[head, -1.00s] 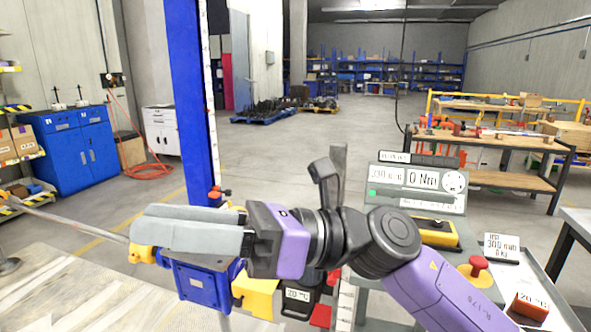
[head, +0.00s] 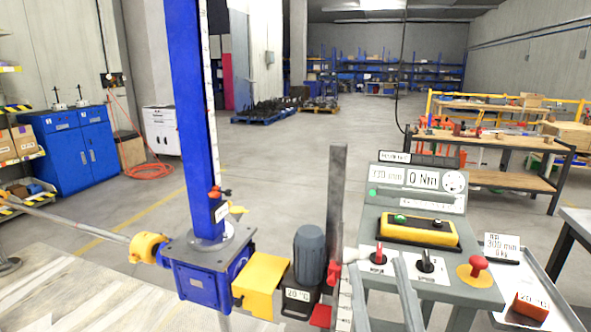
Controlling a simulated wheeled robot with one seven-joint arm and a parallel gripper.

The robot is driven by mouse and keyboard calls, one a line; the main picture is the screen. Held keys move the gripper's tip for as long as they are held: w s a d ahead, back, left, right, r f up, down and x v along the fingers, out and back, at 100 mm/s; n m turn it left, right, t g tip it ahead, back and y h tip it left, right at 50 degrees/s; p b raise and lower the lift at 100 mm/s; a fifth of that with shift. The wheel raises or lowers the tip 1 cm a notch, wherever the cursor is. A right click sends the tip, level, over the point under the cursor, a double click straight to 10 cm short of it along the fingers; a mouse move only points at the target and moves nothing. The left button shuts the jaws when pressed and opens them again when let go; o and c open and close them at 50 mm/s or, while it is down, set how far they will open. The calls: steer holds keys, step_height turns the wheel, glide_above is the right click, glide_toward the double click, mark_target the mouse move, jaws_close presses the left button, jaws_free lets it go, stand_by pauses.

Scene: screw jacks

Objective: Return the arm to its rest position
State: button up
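The two grey fingers of my gripper (head: 376,264) rise from the bottom edge of the head view, in front of the control console (head: 455,285). They stand apart with a gap between them, and nothing shows held there. The rest of my arm is out of view below the frame. The blue screw jack (head: 205,280) stands at lower left with its tall blue column. A yellow coupling (head: 148,248) joins it to a grey shaft. A yellow cover (head: 262,280) and a dark grey motor (head: 309,255) sit to its right.
The console carries a yellow pendant (head: 418,230), levers, a red knob (head: 478,263) and a display reading 0 Nm. A tray (head: 555,290) with a red block is at right. Open floor lies beyond.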

steer(key=s+d+f+m+g+h, duration=0.3)
steer(key=s+d+f+m, duration=0.15)
steer(key=f, duration=0.45)
steer(key=s+d+f+m+g+h, duration=0.35)
steer(key=s+f, duration=0.25)
steer(key=f, duration=0.2)
steer(key=s+d+f+g, duration=0.1)
steer(key=s+f+g, duration=0.2)
steer(key=s+f, duration=0.2)
steer(key=s+d+f+n+g, duration=0.1)
steer(key=s+f+g, duration=0.2)
steer(key=s, duration=0.9)
step_height(320, 180, down, 3)
steer(key=shift+d+r+n+y, duration=0.1)
steer(key=shift+d+n+y, duration=0.2)
steer(key=shift+d+y, duration=0.05)
